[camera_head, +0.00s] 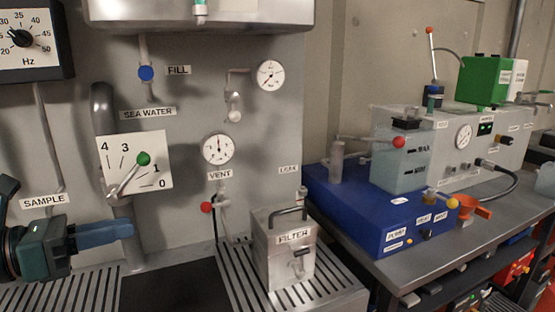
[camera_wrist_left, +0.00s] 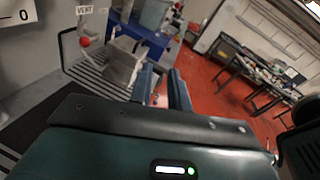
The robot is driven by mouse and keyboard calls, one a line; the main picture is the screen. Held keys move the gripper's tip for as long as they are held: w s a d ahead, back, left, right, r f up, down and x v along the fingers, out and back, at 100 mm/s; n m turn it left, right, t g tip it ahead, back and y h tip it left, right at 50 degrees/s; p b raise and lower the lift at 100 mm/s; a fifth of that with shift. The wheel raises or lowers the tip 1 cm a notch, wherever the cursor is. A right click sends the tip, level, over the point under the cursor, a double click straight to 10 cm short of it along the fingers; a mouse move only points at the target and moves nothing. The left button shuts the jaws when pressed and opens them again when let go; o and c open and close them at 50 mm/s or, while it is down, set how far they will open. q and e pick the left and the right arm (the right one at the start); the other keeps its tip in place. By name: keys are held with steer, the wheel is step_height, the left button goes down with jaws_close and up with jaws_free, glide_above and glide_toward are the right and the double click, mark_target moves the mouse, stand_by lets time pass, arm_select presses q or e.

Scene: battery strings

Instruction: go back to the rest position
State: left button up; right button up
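My left gripper (camera_head: 128,232) is at the lower left in the head view, with its blue fingers pointing right. It is in front of the wall panel, below the green-knobbed sea water lever (camera_head: 130,172) and left of the filter box (camera_head: 286,262). In the left wrist view a gap shows between the two blue fingers (camera_wrist_left: 163,85); nothing is between them. The gripper is apart from the lever and the box. My right gripper is in neither view.
Metal grates (camera_head: 68,292) lie under my left gripper. A red-knobbed vent valve (camera_head: 206,207) sits on the panel. A bench (camera_head: 470,235) at the right carries a blue unit (camera_head: 345,205) and a green box (camera_head: 490,80). Red floor (camera_wrist_left: 215,90) lies open in the wrist view.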

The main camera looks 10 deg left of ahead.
arm_select(q)
step_height(320, 180, down, 22)
steer(key=w+d+n+t+y+p, duration=0.1)
steer(key=n+t+y, duration=0.25)
steer(key=n, duration=1.25)
steer(key=d+n+t+y+p, duration=0.25)
steer(key=n+y, duration=0.25)
steer(key=n, duration=1)
steer(key=s+d+f+n+g, duration=0.3)
steer(key=s+d+f+n, duration=0.1)
steer(key=f, duration=0.3)
steer(key=s+d+f+n+g, duration=0.4)
steer(key=s+d+f, duration=0.2)
steer(key=d+f, duration=0.1)
steer(key=shift+f+n+g, duration=0.3)
steer(key=shift+f, duration=0.35)
